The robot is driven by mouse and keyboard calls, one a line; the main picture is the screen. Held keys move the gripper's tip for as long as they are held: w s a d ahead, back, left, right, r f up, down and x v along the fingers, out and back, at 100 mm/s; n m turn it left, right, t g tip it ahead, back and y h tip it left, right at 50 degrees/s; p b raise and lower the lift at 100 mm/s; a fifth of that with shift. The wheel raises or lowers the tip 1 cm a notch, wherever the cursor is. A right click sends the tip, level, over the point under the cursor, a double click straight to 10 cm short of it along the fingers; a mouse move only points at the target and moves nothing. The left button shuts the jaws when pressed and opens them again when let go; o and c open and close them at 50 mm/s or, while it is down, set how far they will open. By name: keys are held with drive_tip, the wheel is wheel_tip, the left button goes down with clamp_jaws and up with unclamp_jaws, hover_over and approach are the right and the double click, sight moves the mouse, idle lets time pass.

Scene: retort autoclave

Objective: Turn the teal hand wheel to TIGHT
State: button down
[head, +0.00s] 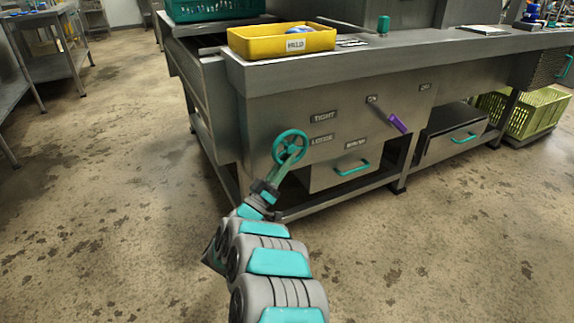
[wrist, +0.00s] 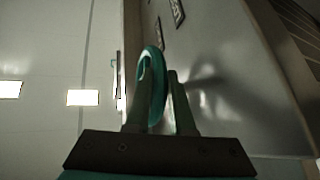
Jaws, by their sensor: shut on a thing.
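The teal hand wheel (head: 290,147) is mounted on the grey front panel of the bench, near its left end. The TIGHT label (head: 323,117) is above and right of the wheel, and the LOOSE label (head: 321,141) is just right of it. My gripper (head: 287,163) reaches the wheel's lower rim from below. In the wrist view the wheel (wrist: 154,75) shows edge-on, its rim between the two fingers of my gripper (wrist: 158,100), which is shut on it. I cannot tell how far the wheel is turned.
A purple lever (head: 397,122) sits on the panel near the ON label. A drawer with a teal handle (head: 352,168) is right of the wheel. The floor at front right is clear.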

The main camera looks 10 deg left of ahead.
drive_tip(key=shift+a+f+g, duration=0.1)
drive_tip(key=shift+a+g, duration=0.05)
drive_tip(key=shift+g, duration=0.15)
idle(0.4)
drive_tip(key=c, duration=0.8)
unclamp_jaws()
drive_tip(key=shift+m, duration=0.3)
drive_tip(key=shift+s+a, duration=0.1)
drive_tip(key=v, duration=0.7)
drive_tip(key=shift+s+a+p, duration=0.2)
drive_tip(key=shift+s+p, duration=0.1)
drive_tip(key=shift+p, duration=0.15)
